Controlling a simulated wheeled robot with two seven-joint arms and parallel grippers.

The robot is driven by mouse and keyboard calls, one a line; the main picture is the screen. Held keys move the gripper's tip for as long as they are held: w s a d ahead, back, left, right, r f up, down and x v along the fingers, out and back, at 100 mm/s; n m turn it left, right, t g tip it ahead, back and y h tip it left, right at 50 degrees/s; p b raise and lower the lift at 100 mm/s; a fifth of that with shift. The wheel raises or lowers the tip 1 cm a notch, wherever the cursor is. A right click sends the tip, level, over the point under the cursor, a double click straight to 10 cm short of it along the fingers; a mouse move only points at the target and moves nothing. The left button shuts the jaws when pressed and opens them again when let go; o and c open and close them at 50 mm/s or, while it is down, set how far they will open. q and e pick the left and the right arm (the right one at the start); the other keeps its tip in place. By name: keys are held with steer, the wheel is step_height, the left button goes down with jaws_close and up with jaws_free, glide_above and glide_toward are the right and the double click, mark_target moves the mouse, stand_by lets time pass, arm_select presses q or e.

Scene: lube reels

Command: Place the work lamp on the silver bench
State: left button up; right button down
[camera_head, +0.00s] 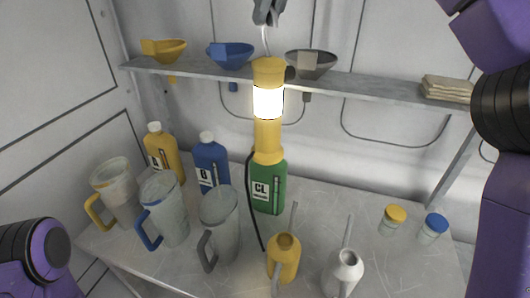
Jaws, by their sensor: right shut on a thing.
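The work lamp (267,137) is yellow with a lit white band and a dark cord. It hangs upright in front of the shelf, its lower end overlapping the green bottle in the picture. My right gripper (267,14), at the top edge, is shut on the lamp's thin hook; only its lower part shows. The silver bench (315,210) lies below, with bottles, jugs and cans on it. Whether the lamp's base touches anything is hard to tell. My left gripper is out of view; only part of my left arm shows at the lower left.
Several jugs (162,212) crowd the bench's left. Yellow (160,152), blue (210,163) and green (268,190) bottles stand behind. Yellow (284,259) and white (343,273) oil cans stand in front, two jars (393,221) at right. A shelf (375,88) holds funnels and cloths (447,88).

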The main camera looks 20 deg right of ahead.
mark_target(271, 60)
steer(key=f+b, duration=0.1)
steer(key=f, duration=0.1)
steer(key=s+f+b, duration=0.1)
steer(key=f, duration=0.2)
steer(key=f+b, duration=0.1)
steer(key=f, duration=0.2)
steer(key=shift+s, duration=0.2)
steer(key=f, duration=1.4)
steer(key=shift+w+f+b, duration=0.2)
steer(key=shift+w+b, duration=0.05)
steer(key=shift+b, duration=0.05)
step_height(271, 60, down, 4)
steer(key=shift+f, duration=0.55)
steer(key=c, duration=1.2)
jaws_free()
steer(key=shift+o, duration=0.2)
